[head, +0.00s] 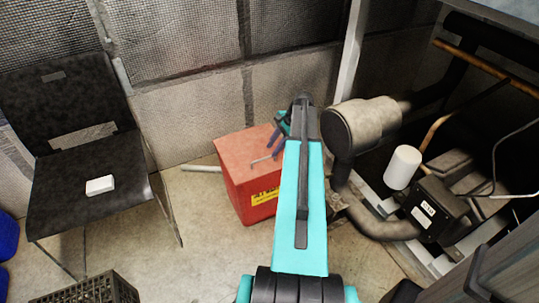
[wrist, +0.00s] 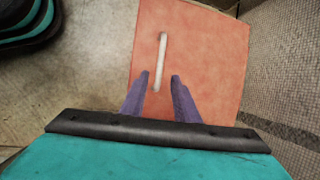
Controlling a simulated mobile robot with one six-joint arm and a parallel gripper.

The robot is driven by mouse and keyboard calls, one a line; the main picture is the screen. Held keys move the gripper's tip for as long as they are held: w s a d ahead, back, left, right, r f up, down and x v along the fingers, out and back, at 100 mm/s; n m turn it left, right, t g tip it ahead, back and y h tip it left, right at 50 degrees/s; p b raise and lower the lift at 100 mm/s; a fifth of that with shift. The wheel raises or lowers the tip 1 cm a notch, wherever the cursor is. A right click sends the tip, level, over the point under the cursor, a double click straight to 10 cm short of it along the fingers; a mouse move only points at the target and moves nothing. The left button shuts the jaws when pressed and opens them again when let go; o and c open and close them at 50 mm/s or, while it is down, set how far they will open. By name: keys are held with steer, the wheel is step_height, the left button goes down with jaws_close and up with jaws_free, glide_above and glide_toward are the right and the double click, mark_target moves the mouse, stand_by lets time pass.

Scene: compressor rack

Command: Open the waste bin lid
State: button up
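The waste bin (head: 247,193) is a red box on the floor with a yellow label on its front. Its flat, paler red lid (head: 240,150) lies shut on top. A thin pale handle (head: 262,159) shows on the lid; it also shows in the wrist view (wrist: 162,52). My gripper (wrist: 160,76) is open over the lid, its two purple fingers apart. In the wrist view the near end of the handle appears between the fingers, nothing gripped. The height of the fingertips above the handle is hard to tell. My arm hides the bin's right side in the head view.
A dark chair (head: 75,175) with a white block (head: 100,186) stands left. Compressor pipes and a cylinder (head: 362,124) stand close to the right of my arm. A wall is behind the bin. A dark crate (head: 97,291) sits lower left; floor between is clear.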

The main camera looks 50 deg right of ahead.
mark_target(269, 157)
steer(key=shift+x, duration=2)
jaws_close()
steer(key=shift+a+r, duration=0.1)
steer(key=shift+a, duration=0.2)
steer(key=shift+d, duration=0.25)
steer(key=shift+w+r, duration=0.1)
steer(key=shift+w, duration=0.05)
